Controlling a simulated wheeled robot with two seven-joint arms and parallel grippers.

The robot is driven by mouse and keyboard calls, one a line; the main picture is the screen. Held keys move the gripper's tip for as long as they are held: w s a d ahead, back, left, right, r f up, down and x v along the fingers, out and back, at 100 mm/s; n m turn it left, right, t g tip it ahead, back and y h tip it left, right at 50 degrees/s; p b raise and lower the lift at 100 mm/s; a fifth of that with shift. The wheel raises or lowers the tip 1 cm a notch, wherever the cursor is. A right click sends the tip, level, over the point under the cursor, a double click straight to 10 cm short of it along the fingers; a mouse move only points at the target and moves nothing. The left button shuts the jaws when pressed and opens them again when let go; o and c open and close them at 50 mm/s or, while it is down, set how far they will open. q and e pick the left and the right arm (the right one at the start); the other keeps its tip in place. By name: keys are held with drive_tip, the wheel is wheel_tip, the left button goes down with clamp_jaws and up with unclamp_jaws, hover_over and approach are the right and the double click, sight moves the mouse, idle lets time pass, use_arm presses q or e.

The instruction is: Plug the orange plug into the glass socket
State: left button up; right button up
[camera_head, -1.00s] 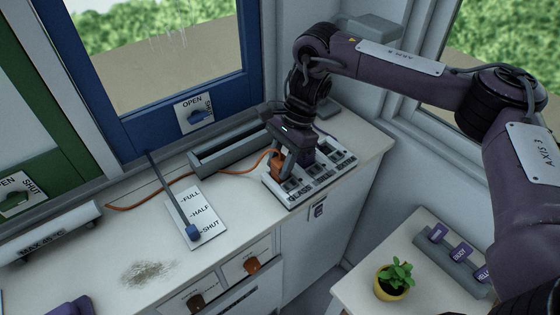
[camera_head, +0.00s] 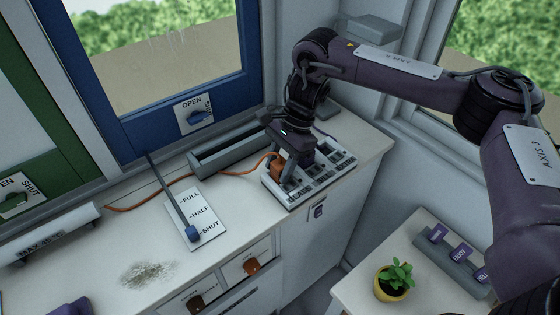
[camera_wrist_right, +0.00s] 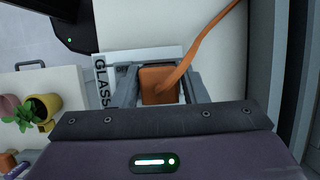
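The orange plug (camera_head: 276,168) with its orange cord is at the left end of the socket strip (camera_head: 320,181), by the word GLASS. My right gripper (camera_head: 284,171) is shut on the plug, pointing down. In the right wrist view, the plug (camera_wrist_right: 159,86) sits between the two grey fingers, with the cord running up and right. The strip's GLASS label (camera_wrist_right: 102,82) is left of the plug. The glass socket is hidden under plug and fingers, so I cannot tell whether the plug is seated.
A grey trough (camera_head: 230,147) lies behind the strip. A lever (camera_head: 192,231) stands on a FULL, HALF, SHUT plate at left. A potted plant (camera_head: 394,281) and a grey rack with purple tags (camera_head: 450,262) stand on a lower table at right.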

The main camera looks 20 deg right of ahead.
drive_tip(key=shift+r, duration=0.25)
drive_tip(key=shift+w+d+r, duration=0.1)
drive_tip(key=shift+d+r, duration=0.05)
drive_tip(key=shift+r, duration=0.1)
drive_tip(key=v, duration=1.1)
drive_tip(key=shift+r+p, duration=0.2)
drive_tip(key=shift+p, duration=0.1)
